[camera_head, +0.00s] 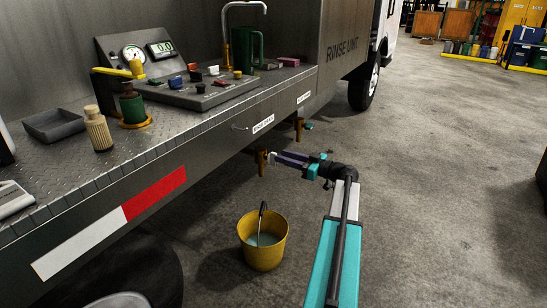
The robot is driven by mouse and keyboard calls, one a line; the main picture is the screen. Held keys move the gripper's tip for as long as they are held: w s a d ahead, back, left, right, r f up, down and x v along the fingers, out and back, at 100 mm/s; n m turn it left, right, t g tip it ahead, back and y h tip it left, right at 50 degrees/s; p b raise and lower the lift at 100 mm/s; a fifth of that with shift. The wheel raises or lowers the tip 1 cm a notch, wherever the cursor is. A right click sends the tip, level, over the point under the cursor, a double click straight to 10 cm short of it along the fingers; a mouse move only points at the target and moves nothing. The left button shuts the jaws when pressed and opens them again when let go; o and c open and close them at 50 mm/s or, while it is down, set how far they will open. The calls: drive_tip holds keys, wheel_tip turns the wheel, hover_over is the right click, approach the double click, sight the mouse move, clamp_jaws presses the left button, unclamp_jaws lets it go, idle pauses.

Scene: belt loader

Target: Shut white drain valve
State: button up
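Two brass drain valves hang under the edge of the metal truck bed: a nearer one (262,160) and a farther one (298,127). A white label (263,123) is above the nearer valve, its text too small to read surely. My gripper (275,158) reaches in from the right, with its fingertips right at the nearer valve. A small pale piece shows at the fingertips; I cannot tell whether it is a white valve handle or part of the gripper. Contact and finger gap are unclear. The farther valve has a small teal piece (309,126) beside it.
A yellow bucket (264,248) holding liquid stands on the floor below the nearer valve. The bed (190,140) carries a control panel (195,90), bottles and a tray (54,125). A wheel (363,88) is behind. Concrete floor to the right is clear.

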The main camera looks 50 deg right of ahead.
sight(275, 153)
drive_tip(key=shift+b+x, duration=0.3)
drive_tip(key=shift+x, duration=2.1)
